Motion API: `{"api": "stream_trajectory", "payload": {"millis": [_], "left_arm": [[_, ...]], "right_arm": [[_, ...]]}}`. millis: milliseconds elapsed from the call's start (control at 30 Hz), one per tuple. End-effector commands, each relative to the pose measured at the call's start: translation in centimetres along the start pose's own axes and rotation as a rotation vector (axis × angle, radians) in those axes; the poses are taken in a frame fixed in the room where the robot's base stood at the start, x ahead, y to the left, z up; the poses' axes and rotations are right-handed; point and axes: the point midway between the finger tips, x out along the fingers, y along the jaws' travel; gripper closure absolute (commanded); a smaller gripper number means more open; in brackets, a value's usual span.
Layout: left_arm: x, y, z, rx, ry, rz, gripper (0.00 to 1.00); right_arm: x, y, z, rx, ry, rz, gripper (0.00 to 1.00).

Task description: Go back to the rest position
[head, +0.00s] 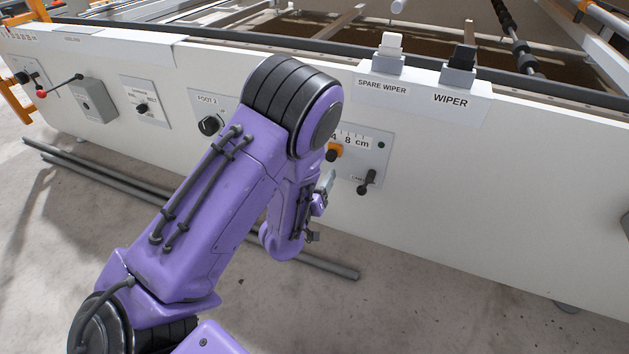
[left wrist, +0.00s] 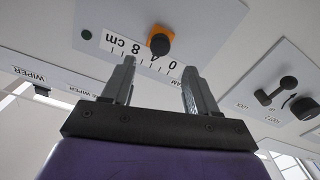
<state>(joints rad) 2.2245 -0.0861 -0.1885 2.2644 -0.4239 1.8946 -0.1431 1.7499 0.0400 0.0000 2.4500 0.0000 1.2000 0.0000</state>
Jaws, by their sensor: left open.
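My purple left arm reaches up from the lower left in the head view and bends down in front of the white machine side. My left gripper (head: 326,190) is mostly hidden behind the arm there. In the left wrist view the left gripper (left wrist: 159,66) is open, with two grey fingers apart and nothing between them. Beyond the fingertips is a scale panel marked in cm (left wrist: 117,46) with an orange slider and black knob (left wrist: 160,42). The knob also shows in the head view (head: 333,153), beside the arm. I see no contact between fingers and knob. My right gripper is out of view.
The white machine side (head: 540,190) carries a lever switch (head: 368,182), a FOOT 2 knob (head: 209,125) and a red-tipped lever (head: 60,86). The spare wiper (head: 390,45) and wiper (head: 462,57) stand in holders. Grey pipes (head: 335,266) lie on the floor.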

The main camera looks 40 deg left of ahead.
Motion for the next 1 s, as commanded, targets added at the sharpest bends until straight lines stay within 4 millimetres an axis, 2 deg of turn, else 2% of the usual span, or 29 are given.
{"api": "stream_trajectory", "payload": {"millis": [100, 200, 800, 867, 933, 967, 1000], "left_arm": [[-2.3, 0.1, 0.0, 0.002, -0.003, 0.001, 0.42], [-3.3, 0.0, 0.0, 0.001, -0.001, 0.001, 0.42], [-3.6, 0.0, 0.2, 0.0, -0.011, 0.002, 0.42], [-3.7, -0.2, 1.1, 0.017, -0.055, -0.008, 0.42], [-4.5, -0.9, 3.4, 0.051, -0.171, -0.052, 0.42], [-5.5, -1.7, 5.3, 0.062, -0.25, -0.088, 0.42], [-7.2, -2.8, 8.1, 0.075, -0.364, -0.14, 0.42]], "right_arm": [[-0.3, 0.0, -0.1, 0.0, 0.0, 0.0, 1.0], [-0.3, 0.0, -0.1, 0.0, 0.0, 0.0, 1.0], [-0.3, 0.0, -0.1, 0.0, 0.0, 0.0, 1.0], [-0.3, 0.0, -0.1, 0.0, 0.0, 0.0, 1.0], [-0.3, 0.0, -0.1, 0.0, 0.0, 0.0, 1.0], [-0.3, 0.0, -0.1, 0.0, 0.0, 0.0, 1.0], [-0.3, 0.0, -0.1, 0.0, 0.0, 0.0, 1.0]]}}
